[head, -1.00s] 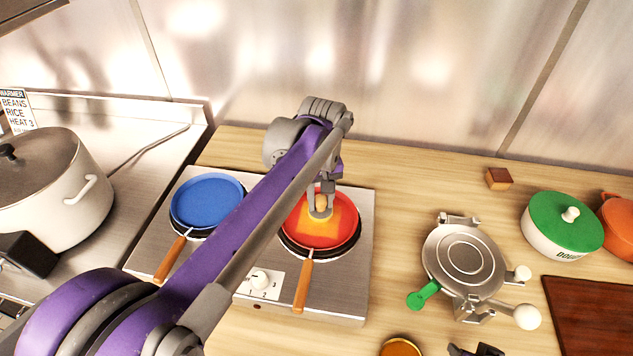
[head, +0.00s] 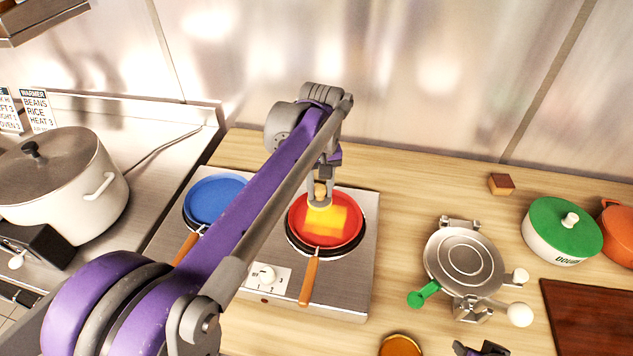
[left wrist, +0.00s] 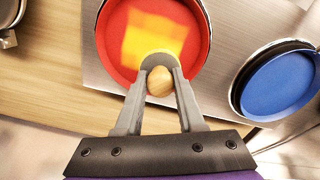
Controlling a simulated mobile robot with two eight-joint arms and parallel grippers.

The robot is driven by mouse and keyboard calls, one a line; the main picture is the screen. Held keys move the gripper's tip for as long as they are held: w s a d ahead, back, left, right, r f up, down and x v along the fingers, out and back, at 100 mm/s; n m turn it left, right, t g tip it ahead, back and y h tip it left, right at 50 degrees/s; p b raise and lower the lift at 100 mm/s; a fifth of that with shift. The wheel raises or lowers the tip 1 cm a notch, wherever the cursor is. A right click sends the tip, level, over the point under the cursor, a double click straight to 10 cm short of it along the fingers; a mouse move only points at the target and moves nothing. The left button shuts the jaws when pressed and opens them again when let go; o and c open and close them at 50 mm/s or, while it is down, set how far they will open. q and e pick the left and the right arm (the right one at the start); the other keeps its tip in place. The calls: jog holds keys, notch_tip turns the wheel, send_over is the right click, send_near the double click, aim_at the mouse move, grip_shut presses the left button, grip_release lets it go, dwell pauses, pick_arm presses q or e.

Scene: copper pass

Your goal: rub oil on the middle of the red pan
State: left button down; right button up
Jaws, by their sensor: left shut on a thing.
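The red pan (head: 352,229) with a wooden handle sits on the right burner of the steel hotplate. A glossy yellow-orange oil patch (head: 328,222) covers part of its middle; it also shows in the left wrist view (left wrist: 150,32). My left gripper (head: 320,193) is over the far part of the pan, shut on the round wooden knob of an oil pad (head: 317,204). In the left wrist view my left gripper (left wrist: 159,84) has the knob (left wrist: 160,82) between its fingers. The pad lies at the patch's edge; I cannot tell if it touches the pan. My right gripper (head: 478,350) is barely visible at the bottom edge.
The blue pan (head: 212,199) sits on the left burner, partly behind my left arm. A tortilla press (head: 464,262) stands to the right, with a green-lidded pot (head: 563,228) beyond. A large pot (head: 62,180) is at left. A small amber dish (head: 401,345) lies in front.

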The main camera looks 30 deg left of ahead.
aim_at(318, 187)
pick_arm(q)
jog(key=shift+a+r+p, duration=0.2)
jog(key=shift+r+p, duration=0.15)
jog(key=shift+r, duration=0.65)
pick_arm(e)
jog(key=shift+w+r, duration=0.2)
jog(key=shift+r, duration=0.55)
pick_arm(q)
jog(key=shift+d+r+p, duration=0.1)
jog(key=shift+r+p, duration=0.35)
jog(key=shift+r, duration=0.6)
pick_arm(e)
jog(key=shift+w+d+r, duration=0.2)
jog(key=shift+w+r, duration=0.05)
jog(key=shift+r, duration=0.45)
pick_arm(q)
jog(key=shift+s, duration=0.1)
pick_arm(e)
jog(key=shift+s, duration=0.1)
pick_arm(q)
jog(key=shift+f, duration=0.1)
